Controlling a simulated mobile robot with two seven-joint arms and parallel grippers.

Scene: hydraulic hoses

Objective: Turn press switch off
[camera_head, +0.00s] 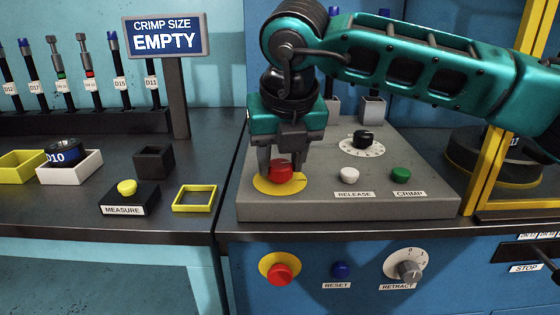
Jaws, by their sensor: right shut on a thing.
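My right gripper (282,165) points straight down over the grey control box in the middle of the view. Its fingers are shut on a red knob (280,173), which stands on a yellow disc (262,184) at the box's left end. The fingers hide part of the knob. On the same box are a black rotary dial (363,139), a white RELEASE button (349,174) and a green CRIMP button (400,174). A sign (166,38) reads "CRIMP SIZE EMPTY". My left gripper is not in view.
The front panel below holds a red knob on yellow (281,273), a blue RESET button (340,270) and a RETRACT dial (408,268). A MEASURE button box (129,197) and small trays stand on the left bench. A yellow frame (496,120) rises at the right.

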